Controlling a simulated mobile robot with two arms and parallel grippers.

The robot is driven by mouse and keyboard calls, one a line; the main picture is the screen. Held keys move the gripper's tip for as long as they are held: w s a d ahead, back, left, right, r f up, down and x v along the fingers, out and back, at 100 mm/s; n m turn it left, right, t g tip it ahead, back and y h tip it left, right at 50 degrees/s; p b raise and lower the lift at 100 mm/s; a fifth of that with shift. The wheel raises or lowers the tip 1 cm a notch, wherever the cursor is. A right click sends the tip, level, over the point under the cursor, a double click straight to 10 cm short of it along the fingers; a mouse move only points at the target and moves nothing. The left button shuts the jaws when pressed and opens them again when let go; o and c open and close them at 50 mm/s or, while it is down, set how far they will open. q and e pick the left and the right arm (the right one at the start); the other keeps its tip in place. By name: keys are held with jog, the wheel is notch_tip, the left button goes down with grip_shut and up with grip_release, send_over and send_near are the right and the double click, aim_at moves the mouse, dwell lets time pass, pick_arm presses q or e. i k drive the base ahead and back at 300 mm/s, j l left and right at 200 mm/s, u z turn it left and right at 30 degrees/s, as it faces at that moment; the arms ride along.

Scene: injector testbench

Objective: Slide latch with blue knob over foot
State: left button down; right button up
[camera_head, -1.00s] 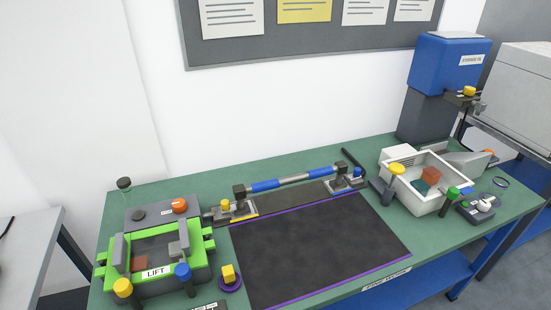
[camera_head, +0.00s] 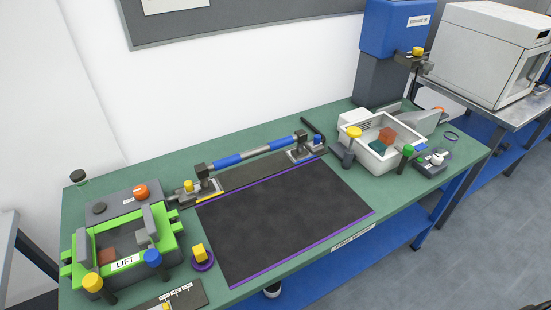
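A bar with two blue sleeves (camera_head: 262,151) lies along the back of the green bench, with a dark block at each end. At its right end is a small grey foot plate (camera_head: 301,157) with a latch carrying a blue knob (camera_head: 318,140) on its right side. The parts there are too small to tell whether the latch lies over the foot or beside it. At the left end a similar latch has a yellow knob (camera_head: 188,186). Neither of my grippers is in view.
A black mat (camera_head: 285,220) fills the bench middle and is clear. A green-framed LIFT fixture (camera_head: 125,262) stands at left. A white bin (camera_head: 381,158) with coloured blocks stands right of the bar. A blue press (camera_head: 395,28) stands behind it. A black lever (camera_head: 312,130) lies behind the blue knob.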

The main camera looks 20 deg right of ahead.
aim_at(316, 142)
jog(key=k+l, duration=0.1)
jog(key=l, duration=0.3)
jog(key=l+u, duration=0.1)
jog(key=l, duration=0.3)
jog(key=k+l, duration=0.15)
jog(key=l, duration=0.25)
jog(key=k+l+u, duration=0.1)
jog(key=l, duration=0.3)
jog(key=k+l+u, duration=0.1)
jog(key=l, duration=0.3)
jog(key=k+l, duration=0.1)
jog(key=l, duration=0.3)
jog(key=k+l+u, duration=0.1)
jog(key=l, duration=0.25)
